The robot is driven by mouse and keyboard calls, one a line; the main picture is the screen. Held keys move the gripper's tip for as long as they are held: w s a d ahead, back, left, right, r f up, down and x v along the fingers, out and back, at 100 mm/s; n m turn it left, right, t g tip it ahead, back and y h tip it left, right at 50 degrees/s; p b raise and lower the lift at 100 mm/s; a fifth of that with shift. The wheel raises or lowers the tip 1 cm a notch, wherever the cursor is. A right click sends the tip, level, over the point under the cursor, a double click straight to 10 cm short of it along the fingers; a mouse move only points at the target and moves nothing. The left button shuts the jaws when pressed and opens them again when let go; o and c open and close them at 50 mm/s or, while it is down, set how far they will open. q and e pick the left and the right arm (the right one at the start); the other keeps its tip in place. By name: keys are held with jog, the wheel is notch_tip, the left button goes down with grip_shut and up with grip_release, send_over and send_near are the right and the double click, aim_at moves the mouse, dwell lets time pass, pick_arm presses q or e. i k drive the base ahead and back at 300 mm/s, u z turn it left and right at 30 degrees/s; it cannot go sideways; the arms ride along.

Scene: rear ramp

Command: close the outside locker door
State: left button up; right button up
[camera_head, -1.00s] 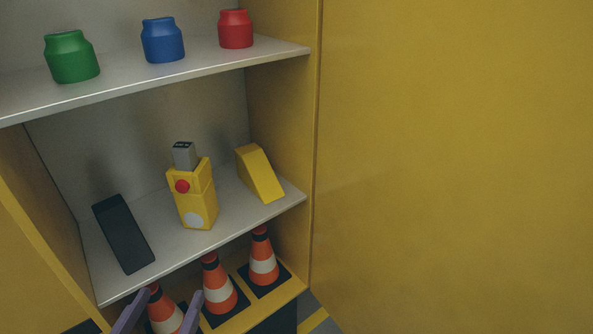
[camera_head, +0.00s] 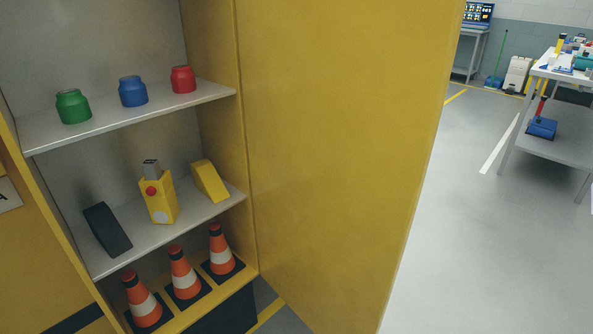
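The yellow locker door (camera_head: 330,150) stands open, hinged at the right side of the locker and swung out toward the right. Its free edge runs down the middle right of the view. The locker's inside is exposed, with a grey upper shelf (camera_head: 140,122) and a grey middle shelf (camera_head: 120,262). Neither of my grippers shows in the view now.
The shelves hold green (camera_head: 73,107), blue (camera_head: 133,91) and red (camera_head: 183,80) jars, a yellow device (camera_head: 160,205), a black block (camera_head: 106,230) and a yellow wedge (camera_head: 210,182). Traffic cones (camera_head: 181,270) stand below. A workbench (camera_head: 565,143) stands right; the floor (camera_head: 450,230) between is clear.

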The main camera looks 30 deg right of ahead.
aim_at(343, 100)
jog(key=u, duration=2.85)
jog(key=k, duration=2.5)
jog(key=z, duration=1.85)
jog(key=i, duration=0.5)
jog(key=z, duration=0.05)
